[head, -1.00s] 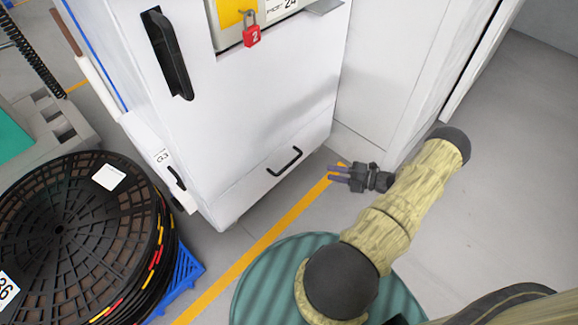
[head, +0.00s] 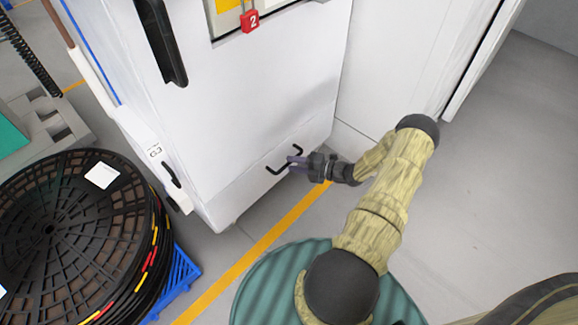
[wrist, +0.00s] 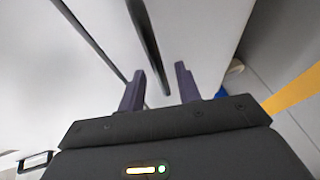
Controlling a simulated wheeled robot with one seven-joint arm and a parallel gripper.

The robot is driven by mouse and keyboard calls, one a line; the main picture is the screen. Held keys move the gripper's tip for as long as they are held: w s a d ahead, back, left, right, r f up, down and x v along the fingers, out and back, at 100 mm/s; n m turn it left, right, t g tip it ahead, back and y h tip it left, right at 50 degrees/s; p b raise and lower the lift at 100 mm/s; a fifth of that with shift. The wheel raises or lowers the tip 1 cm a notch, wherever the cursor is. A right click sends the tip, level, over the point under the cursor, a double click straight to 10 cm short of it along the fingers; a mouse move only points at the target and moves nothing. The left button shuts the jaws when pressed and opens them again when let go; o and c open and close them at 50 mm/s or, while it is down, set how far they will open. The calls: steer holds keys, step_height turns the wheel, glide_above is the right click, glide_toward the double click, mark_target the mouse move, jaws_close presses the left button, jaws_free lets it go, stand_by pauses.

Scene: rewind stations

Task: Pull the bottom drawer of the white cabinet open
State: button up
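The white cabinet (head: 240,110) stands in front of me. Its bottom drawer (head: 255,192) has a flush front with a black bar handle (head: 279,170). A dark seam (wrist: 92,42) runs beside the handle.
A stack of black reels (head: 75,235) on a blue pallet (head: 178,280) stands at the left. A red padlock (head: 250,20) hangs higher on the cabinet. A yellow floor line (head: 250,255) crosses in front. The floor at the right is clear.

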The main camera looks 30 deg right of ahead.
steer(key=shift+x, duration=1.25)
jaws_close()
